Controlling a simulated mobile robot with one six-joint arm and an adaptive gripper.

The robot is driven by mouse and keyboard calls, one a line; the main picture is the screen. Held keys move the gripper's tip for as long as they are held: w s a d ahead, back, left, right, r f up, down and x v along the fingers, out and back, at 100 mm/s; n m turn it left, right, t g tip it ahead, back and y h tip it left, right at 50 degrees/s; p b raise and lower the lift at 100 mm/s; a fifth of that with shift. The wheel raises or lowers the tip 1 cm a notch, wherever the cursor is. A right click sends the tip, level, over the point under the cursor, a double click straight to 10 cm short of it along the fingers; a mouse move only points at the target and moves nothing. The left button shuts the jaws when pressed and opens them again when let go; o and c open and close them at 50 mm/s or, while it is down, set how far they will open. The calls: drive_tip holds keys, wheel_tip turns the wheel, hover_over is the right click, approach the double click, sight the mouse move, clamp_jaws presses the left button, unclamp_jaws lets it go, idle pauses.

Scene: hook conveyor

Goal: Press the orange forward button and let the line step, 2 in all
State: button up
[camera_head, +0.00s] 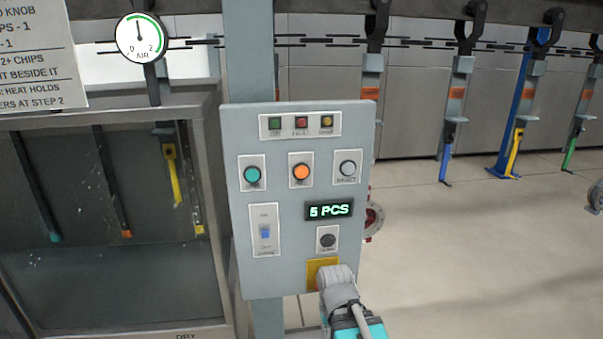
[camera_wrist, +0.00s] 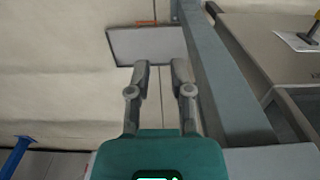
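The orange button (camera_head: 301,172) sits in the middle of the button row on a grey control panel (camera_head: 288,213), with nothing in front of it. A dark display (camera_head: 329,210) below reads "5 PCS". In the wrist view, the two fingers of my gripper (camera_wrist: 160,68) stand apart with nothing between them. In the head view, my grey and teal arm shows at the bottom, overlapping the panel's lower edge and a yellow plate (camera_head: 321,274), well below the orange button. The fingertips cannot be made out there.
A teal button (camera_head: 252,175) and a grey reset button (camera_head: 347,168) flank the orange one. A switch (camera_head: 265,233) and a dark knob (camera_head: 328,240) sit lower. Hooks with coloured tools (camera_head: 514,152) hang at right. A tank (camera_head: 110,285) stands left, below an air gauge (camera_head: 141,38).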

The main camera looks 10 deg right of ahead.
clamp_jaws()
idle(1.0)
